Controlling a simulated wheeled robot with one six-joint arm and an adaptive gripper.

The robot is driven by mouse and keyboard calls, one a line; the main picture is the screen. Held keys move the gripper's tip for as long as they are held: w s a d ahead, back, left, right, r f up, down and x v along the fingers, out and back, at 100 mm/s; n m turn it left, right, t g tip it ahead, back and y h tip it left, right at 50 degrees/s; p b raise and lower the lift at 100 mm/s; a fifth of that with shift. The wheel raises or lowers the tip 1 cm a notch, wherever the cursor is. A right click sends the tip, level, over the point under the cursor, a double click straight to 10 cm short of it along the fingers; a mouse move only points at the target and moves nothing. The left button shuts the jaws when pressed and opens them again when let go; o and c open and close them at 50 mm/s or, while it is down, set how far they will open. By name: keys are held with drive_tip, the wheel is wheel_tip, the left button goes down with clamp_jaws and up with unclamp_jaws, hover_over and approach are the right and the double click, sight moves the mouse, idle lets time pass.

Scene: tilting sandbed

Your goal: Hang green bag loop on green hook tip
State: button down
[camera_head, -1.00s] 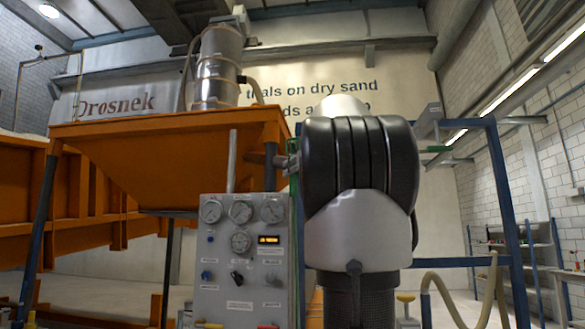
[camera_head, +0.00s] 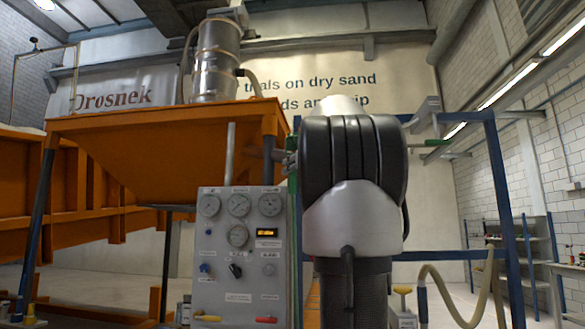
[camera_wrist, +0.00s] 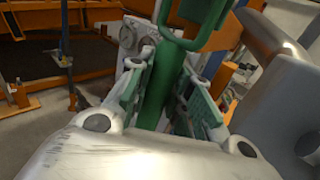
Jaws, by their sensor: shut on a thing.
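In the wrist view my gripper (camera_wrist: 160,75) is shut on a green upright piece (camera_wrist: 158,98), which I take to be part of the green bag. A rounded green loop (camera_wrist: 192,42) rises above the fingers and is cut off by the top edge. In the head view my arm hides most of the gripper; a thin green strip (camera_head: 293,185) shows left of it. A green bar (camera_head: 437,143), likely the green hook, sticks out by the blue frame at right, apart from my arm. Its tip is too small to make out.
An orange hopper (camera_head: 165,150) and a grey gauge panel (camera_head: 238,255) stand left of my arm. A blue frame (camera_head: 508,220) and a beige hose (camera_head: 455,305) stand at right. Shelves (camera_head: 535,260) are at the far right.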

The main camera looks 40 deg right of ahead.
drive_tip(key=c, duration=1.2)
unclamp_jaws()
drive_tip(key=shift+s, duration=0.1)
